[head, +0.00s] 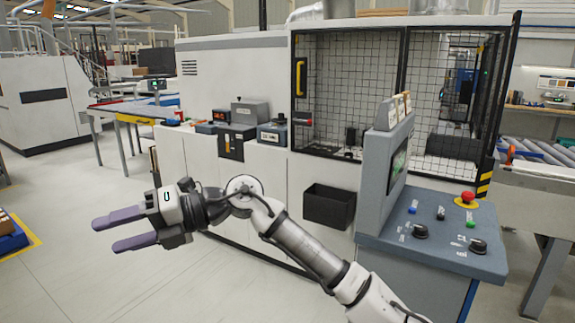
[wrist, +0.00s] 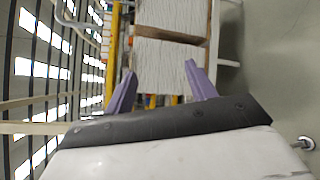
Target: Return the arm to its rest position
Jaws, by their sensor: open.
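My gripper (head: 118,231) has two purple fingers and points to the left in the head view. The fingers are apart with nothing between them. My arm reaches from the lower right, and the gripper is in free air in front of the white machine (head: 178,150). In the wrist view, the open fingers of my gripper (wrist: 158,82) show with a pale striped surface beyond them, out of reach.
A grey control console (head: 432,252) with a red emergency button (head: 467,197) stands close on the right. A dark bin (head: 328,206) hangs on the machine front. A meshed enclosure (head: 345,85) is behind.

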